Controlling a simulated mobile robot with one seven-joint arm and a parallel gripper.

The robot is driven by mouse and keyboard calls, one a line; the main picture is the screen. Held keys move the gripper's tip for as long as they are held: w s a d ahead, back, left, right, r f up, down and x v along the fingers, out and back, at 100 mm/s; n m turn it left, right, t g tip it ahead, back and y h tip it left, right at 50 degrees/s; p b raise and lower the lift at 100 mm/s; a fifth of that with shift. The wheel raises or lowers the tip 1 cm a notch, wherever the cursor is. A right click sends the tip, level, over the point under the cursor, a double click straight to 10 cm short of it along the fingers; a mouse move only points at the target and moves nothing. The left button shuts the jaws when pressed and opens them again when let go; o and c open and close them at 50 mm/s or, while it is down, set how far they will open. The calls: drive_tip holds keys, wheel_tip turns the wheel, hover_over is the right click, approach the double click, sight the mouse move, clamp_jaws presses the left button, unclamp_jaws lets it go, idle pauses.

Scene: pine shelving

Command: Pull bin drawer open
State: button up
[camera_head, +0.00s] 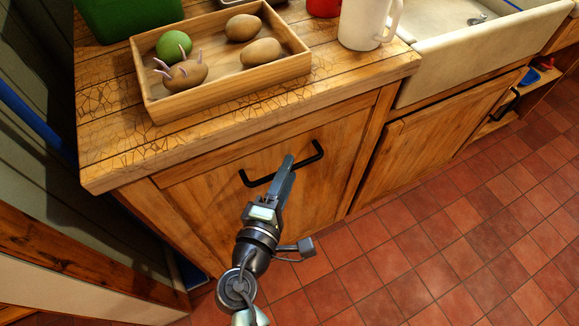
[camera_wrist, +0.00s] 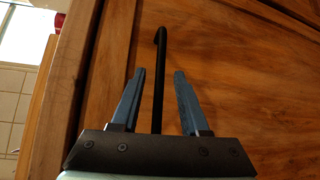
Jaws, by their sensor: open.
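The bin drawer (camera_head: 213,205) is a wooden front under the counter, and it sits closed, level with the cabinet frame. Its black bar handle (camera_head: 315,153) runs at a slant across the upper part of the front. My gripper (camera_head: 287,163) is at the middle of the handle and hides part of it. In the wrist view the handle (camera_wrist: 160,60) runs between the two open fingers of my gripper (camera_wrist: 159,75), with a gap on each side. The fingers do not close on it.
A wooden tray (camera_head: 228,92) with several round vegetables stands on the cracked wooden counter (camera_head: 118,150) above. A white pitcher (camera_head: 362,22) and a sink (camera_head: 460,35) are at the right. A second cabinet door (camera_head: 440,130) is beside the drawer. The red tiled floor (camera_head: 430,240) in front is clear.

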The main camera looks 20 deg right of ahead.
drive_tip(key=shift+x, duration=0.85)
clamp_jaws()
idle(0.8)
